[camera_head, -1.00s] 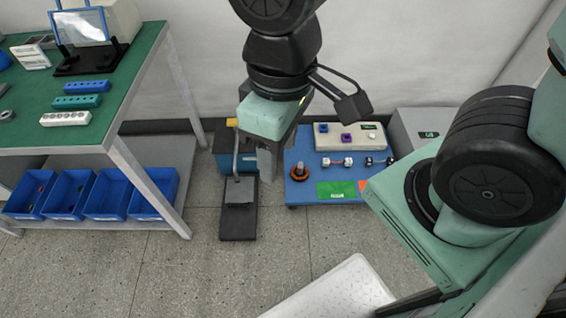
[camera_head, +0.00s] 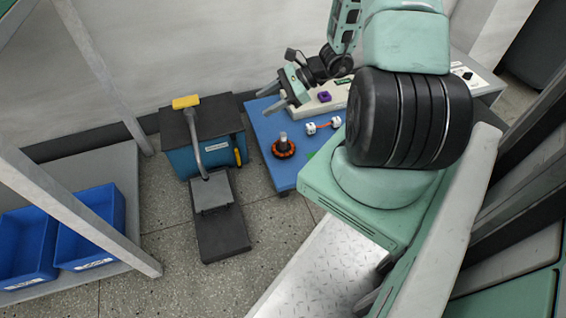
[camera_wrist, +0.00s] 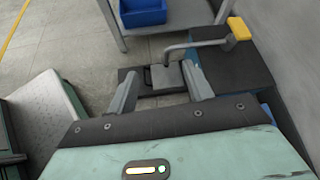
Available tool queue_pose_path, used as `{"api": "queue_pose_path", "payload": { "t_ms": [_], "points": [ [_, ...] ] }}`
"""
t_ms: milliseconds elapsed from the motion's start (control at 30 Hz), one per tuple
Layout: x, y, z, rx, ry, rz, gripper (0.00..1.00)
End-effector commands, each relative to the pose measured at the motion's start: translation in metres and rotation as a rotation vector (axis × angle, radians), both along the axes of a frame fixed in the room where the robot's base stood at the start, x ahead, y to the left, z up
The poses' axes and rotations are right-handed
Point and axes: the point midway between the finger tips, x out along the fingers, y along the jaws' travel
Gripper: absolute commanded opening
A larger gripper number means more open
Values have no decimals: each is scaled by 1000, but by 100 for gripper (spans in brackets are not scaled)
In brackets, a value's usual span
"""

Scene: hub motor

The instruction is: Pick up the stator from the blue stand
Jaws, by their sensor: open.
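The stator (camera_head: 284,149), an orange-red ring with a grey upright shaft, sits on the blue stand (camera_head: 262,128) near its left front side in the head view. My gripper (camera_head: 265,104) is above the back left part of the stand, up and left of the stator in the picture and apart from it. It is open and empty. In the wrist view my gripper (camera_wrist: 157,68) has its two fingers spread, with the floor and a dark metal base between them. The stator does not show in the wrist view.
A white box with a purple part (camera_head: 324,97) and a white-and-orange part (camera_head: 322,127) are also on the stand. Left of it are a blue cabinet (camera_head: 205,155), a yellow-handled lever (camera_head: 186,102) and a dark base (camera_head: 219,235). Blue bins (camera_head: 90,228) stand at left.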

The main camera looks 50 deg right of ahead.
Motion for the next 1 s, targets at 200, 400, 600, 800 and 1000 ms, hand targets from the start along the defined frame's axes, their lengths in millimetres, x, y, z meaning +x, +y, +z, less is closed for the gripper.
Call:
{"api": "queue_pose_path", "payload": {
  "t_ms": [200, 400, 600, 800, 1000],
  "points": [
    [-52, -104, -143, 118, 54, -502, 51],
    [-86, -143, -194, 157, 73, -719, 51],
    [-74, -144, -212, 162, 74, -751, 51],
    [-38, -135, -233, 161, 74, -746, 51],
    [-5, -127, -250, 161, 74, -747, 51]
  ]
}}
